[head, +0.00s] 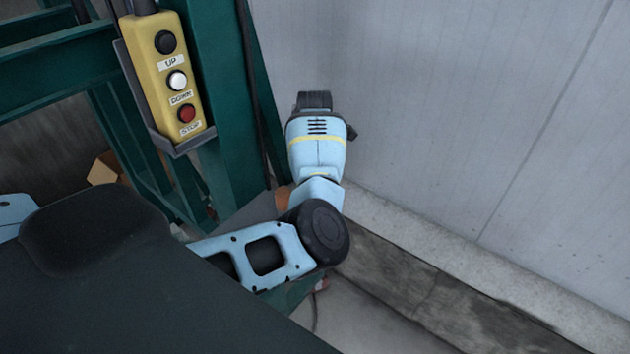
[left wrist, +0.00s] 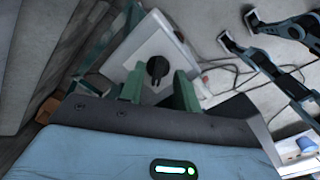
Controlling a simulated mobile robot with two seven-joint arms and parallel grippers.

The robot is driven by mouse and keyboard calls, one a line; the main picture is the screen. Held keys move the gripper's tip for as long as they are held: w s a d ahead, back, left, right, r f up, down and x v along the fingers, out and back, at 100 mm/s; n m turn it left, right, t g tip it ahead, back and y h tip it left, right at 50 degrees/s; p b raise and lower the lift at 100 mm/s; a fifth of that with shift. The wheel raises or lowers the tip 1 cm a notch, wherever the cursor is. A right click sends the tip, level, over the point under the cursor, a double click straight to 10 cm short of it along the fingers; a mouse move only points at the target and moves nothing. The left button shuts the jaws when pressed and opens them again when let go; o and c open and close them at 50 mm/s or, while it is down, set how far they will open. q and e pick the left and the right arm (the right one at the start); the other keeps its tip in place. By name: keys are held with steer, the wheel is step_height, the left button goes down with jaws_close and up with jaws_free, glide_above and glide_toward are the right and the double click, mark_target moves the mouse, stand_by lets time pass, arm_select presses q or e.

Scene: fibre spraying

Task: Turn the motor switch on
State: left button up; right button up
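The motor switch is a black rotary knob (left wrist: 157,67) on the face of a pale grey box (left wrist: 139,45) in the left wrist view. My left gripper (left wrist: 160,82) shows there as two green fingers standing apart in front of a dark base. The knob appears in the gap between the fingertips. I cannot tell whether a finger touches it. In the head view my blue arm reaches down beside a green frame, and its gripper is hidden. My right gripper cannot be made out in either view.
A yellow pendant (head: 170,75) with black UP, white DOWN and red STOP buttons hangs on the green steel frame (head: 228,120). A grey wall (head: 450,110) stands close on the right. Loose cables (left wrist: 222,66) lie near the switch box.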

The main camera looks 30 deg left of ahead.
arm_select(q)
steer(key=shift+f, duration=1)
jaws_close()
